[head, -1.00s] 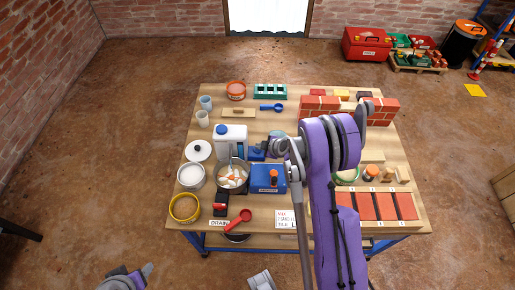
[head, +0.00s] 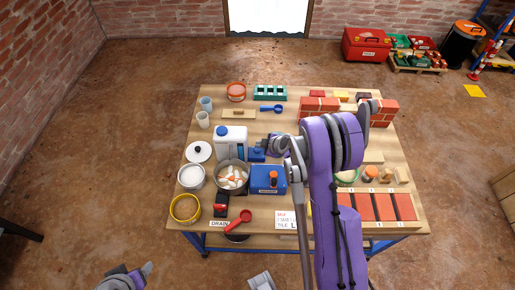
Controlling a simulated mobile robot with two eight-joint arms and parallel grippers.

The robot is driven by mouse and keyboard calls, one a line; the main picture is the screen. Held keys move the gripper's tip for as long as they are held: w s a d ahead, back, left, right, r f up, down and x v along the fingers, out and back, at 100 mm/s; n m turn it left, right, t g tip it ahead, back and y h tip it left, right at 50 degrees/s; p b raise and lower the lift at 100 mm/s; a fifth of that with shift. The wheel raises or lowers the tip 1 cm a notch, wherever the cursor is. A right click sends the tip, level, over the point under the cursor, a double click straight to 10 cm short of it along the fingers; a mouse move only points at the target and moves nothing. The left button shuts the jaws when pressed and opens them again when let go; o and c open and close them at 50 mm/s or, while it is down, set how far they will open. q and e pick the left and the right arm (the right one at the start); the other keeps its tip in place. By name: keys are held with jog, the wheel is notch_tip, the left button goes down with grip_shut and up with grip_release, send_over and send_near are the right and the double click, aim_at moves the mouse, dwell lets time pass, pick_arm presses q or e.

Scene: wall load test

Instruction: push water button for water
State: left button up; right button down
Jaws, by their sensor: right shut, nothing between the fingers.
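The white water dispenser (head: 231,139) with a blue cap stands left of the table's middle. A blue part, which may be the water button (head: 256,155), sits at its right side. A metal pot (head: 232,176) with white and orange pieces in it stands in front of the dispenser. My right gripper (head: 262,146) is shut and empty, just right of the dispenser by the blue part; I cannot tell if they touch. My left gripper (head: 146,270) is at the lower left, off the table, only partly in view, and its jaws are unclear.
A blue box (head: 268,180) with an orange-topped item stands right of the pot. A white bowl (head: 191,176), a yellow-rimmed container (head: 185,208) and a red scoop (head: 239,221) lie around it. Brick blocks (head: 318,106) stand behind my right arm.

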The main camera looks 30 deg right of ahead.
aim_at(260, 150)
jog(key=shift+r+p, duration=1.25)
jog(key=shift+r, duration=1.2)
